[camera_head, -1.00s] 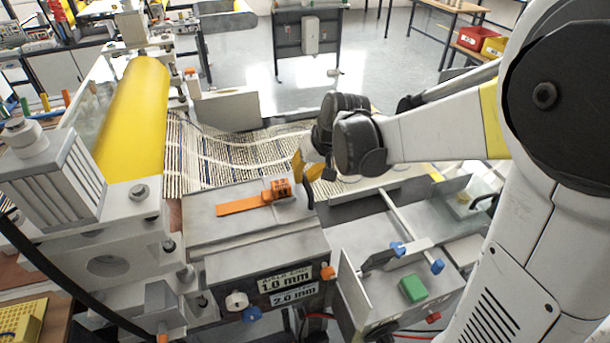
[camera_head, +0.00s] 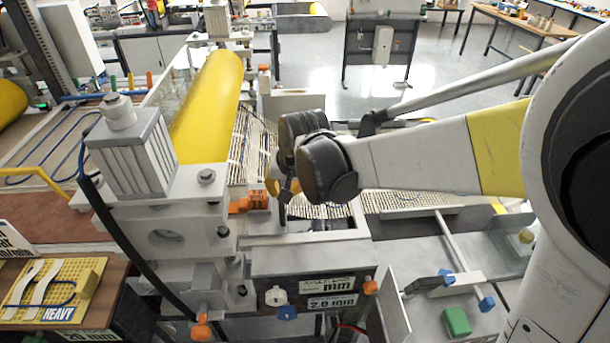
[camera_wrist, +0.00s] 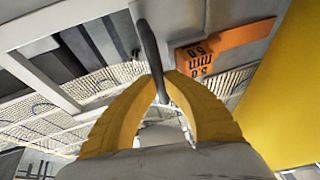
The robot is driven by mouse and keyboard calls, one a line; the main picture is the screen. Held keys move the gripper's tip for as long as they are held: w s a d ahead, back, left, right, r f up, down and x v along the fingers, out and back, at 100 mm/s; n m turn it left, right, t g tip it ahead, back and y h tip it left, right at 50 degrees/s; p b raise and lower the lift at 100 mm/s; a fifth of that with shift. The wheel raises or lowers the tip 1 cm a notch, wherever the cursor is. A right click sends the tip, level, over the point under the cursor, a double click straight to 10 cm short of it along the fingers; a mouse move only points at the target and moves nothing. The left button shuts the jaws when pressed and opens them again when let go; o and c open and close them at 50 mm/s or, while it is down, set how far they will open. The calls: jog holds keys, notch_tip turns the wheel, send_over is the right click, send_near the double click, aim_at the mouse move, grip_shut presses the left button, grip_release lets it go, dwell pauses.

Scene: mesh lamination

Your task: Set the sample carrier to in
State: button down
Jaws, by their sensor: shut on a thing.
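The sample carrier is a grey plate (camera_head: 258,223) at the roller side of the machine bed, with a dark upright handle (camera_wrist: 150,55).
Striped mesh (camera_head: 248,145) runs behind the carrier. An open recess lies right of it. A white motor block (camera_head: 130,155) and roller housing stand at left. A side tray with a green block (camera_head: 456,321) and blue knobs is at front right.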

jog(key=shift+a, duration=1.3)
jog(key=c, duration=1.7)
grip_release()
jog(key=shift+a, duration=0.25)
jog(key=shift+d, duration=0.1)
jog(key=v, duration=1.2)
